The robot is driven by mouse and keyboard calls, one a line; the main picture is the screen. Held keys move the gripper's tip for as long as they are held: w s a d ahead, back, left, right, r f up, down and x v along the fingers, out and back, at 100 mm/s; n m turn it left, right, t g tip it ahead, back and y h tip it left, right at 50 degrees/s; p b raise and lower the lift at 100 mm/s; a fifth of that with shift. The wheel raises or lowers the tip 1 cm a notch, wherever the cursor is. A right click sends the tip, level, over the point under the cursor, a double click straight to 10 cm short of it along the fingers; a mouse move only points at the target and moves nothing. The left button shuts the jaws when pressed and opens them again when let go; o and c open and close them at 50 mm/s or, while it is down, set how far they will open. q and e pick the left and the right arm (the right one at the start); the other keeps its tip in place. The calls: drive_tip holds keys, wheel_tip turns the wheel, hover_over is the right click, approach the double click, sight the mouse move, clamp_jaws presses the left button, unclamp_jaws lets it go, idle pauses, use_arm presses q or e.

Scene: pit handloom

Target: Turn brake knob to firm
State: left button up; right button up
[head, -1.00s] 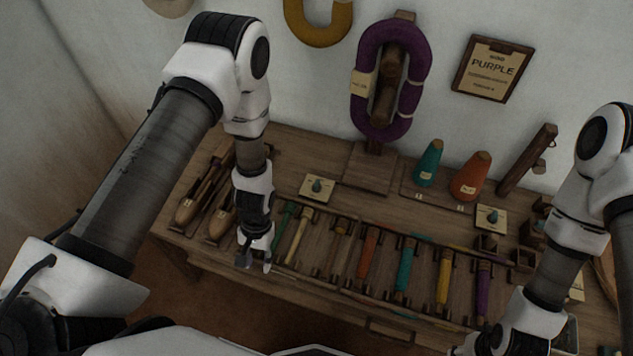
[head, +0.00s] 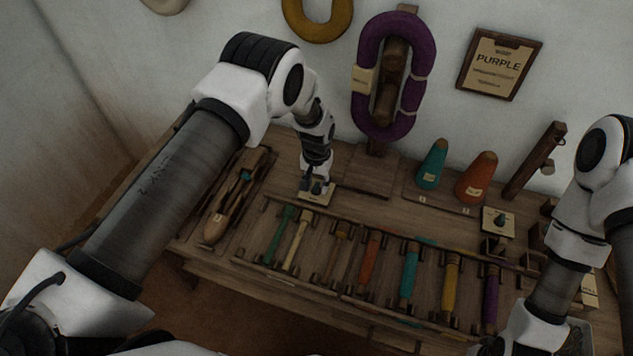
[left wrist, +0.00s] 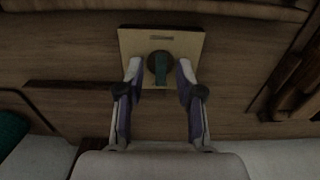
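A dark teal knob (head: 318,188) stands on a pale square plate (head: 318,199) at the left back of the wooden bench. In the left wrist view the knob (left wrist: 161,71) is a teal bar on a dark round base, its bar pointing straight up and down the picture. The plate (left wrist: 131,42) has small lettering I cannot read. My left gripper (head: 313,183) is at the knob. Its open fingers (left wrist: 159,72) stand one on each side of the knob, with gaps on both sides.
Several coloured bobbins lie in a front rack (head: 345,277). A purple yarn hank (head: 420,75) hangs on the wall behind.

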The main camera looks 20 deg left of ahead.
use_arm(q)
clamp_jaws()
drive_tip(key=shift+m, duration=0.4)
drive_tip(key=shift+m+b, duration=0.3)
drive_tip(key=shift+m, duration=0.6)
drive_tip(key=m, duration=0.9)
drive_tip(key=shift+m, duration=0.3)
